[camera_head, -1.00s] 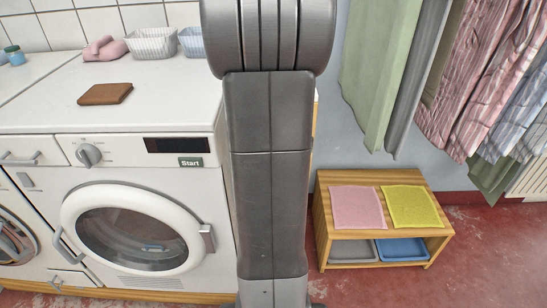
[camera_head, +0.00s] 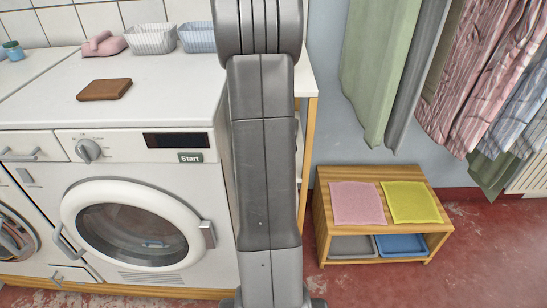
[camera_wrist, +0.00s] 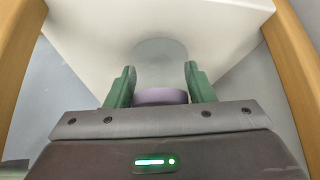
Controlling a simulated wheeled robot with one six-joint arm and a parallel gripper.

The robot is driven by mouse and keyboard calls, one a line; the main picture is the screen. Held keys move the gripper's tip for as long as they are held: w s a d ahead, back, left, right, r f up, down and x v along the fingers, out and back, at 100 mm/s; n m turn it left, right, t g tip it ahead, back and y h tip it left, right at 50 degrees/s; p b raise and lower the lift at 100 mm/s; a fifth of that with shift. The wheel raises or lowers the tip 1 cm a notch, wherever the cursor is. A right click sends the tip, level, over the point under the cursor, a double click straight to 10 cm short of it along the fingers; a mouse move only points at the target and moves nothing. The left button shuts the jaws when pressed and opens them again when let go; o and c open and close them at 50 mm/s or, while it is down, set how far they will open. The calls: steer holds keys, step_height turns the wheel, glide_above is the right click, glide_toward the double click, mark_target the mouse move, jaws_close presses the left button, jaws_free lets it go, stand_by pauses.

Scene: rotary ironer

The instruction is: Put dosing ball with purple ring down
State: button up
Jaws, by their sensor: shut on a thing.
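In the wrist view, my gripper (camera_wrist: 160,84) has its two green fingers on either side of the dosing ball with purple ring (camera_wrist: 160,97). The purple ring shows between the fingers, close to the gripper body. A pale, see-through round part of the ball extends past it toward the white surface (camera_wrist: 95,38). The ball is gripped; whether it touches that surface I cannot tell. In the head view my arm hides the gripper and the ball.
A white washing machine (camera_head: 190,120) has a brown wallet-like item (camera_head: 105,89), a grey basket (camera_head: 150,39) and a blue basket (camera_head: 197,38) on top. A wooden bench (camera_head: 384,238) carries a pink cloth (camera_head: 357,203) and a yellow cloth (camera_head: 411,203). Clothes hang above it.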

steer(key=shift+f, duration=0.15)
steer(key=o, duration=1)
steer(key=shift+c, duration=0.2)
steer(key=shift+r, duration=0.4)
steer(key=p+v, duration=0.2)
steer(key=v, duration=0.9)
steer(key=shift+s+r, duration=0.2)
steer(key=shift+s, duration=0.1)
steer(key=shift+f, duration=0.15)
